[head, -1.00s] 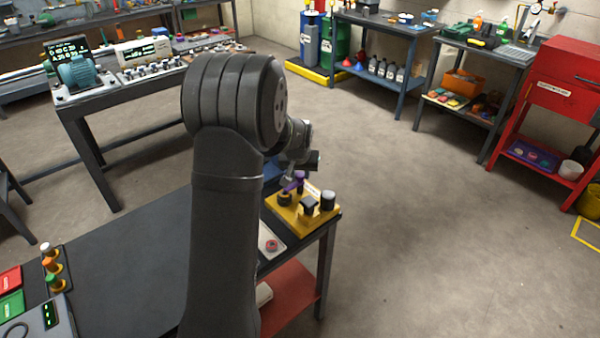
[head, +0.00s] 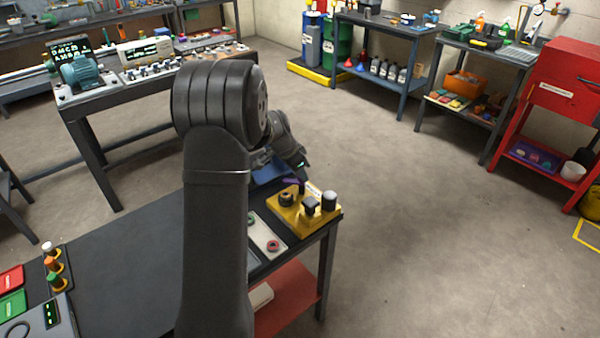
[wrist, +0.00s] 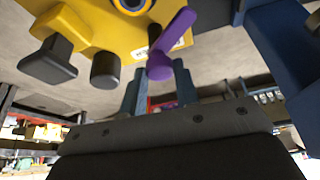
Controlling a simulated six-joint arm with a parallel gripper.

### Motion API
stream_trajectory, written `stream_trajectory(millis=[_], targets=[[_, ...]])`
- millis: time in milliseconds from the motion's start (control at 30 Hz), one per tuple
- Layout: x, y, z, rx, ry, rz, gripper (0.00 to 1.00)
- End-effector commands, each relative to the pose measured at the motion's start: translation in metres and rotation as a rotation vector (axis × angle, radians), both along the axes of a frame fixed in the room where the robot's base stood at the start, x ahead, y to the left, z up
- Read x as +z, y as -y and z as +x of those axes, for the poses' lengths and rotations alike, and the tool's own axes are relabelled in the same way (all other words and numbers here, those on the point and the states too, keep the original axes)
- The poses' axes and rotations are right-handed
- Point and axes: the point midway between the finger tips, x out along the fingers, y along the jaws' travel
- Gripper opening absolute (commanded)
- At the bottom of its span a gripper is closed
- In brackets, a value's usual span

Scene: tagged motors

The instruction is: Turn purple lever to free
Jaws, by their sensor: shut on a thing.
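The purple lever (head: 291,182) is on a yellow block (head: 282,217) at the table's far right corner. In the wrist view the purple lever (wrist: 172,38) slants across the yellow block (wrist: 95,20), its rounded end toward my gripper. My gripper (wrist: 160,90) has a finger on each side of the lever's end and is shut on it. In the head view my gripper (head: 302,176) is at the back of the block, its fingers mostly hidden. A white label on the block is partly covered and unreadable.
The block also bears a dark round knob (head: 286,198), a black square-topped knob (head: 310,206) and a grey-topped post (head: 329,201). A plate with a red ring (head: 272,246) lies left of it. A blue thing (head: 268,173) is behind. The table's middle is bare.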

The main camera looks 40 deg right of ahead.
Motion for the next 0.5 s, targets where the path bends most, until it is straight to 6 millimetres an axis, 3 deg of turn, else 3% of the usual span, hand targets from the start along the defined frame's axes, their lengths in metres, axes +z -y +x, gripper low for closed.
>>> stream_trajectory(millis=[500], targets=[[-0.0013,0.0005,0.0047,-0.467,-0.001,0.003,0.06]])
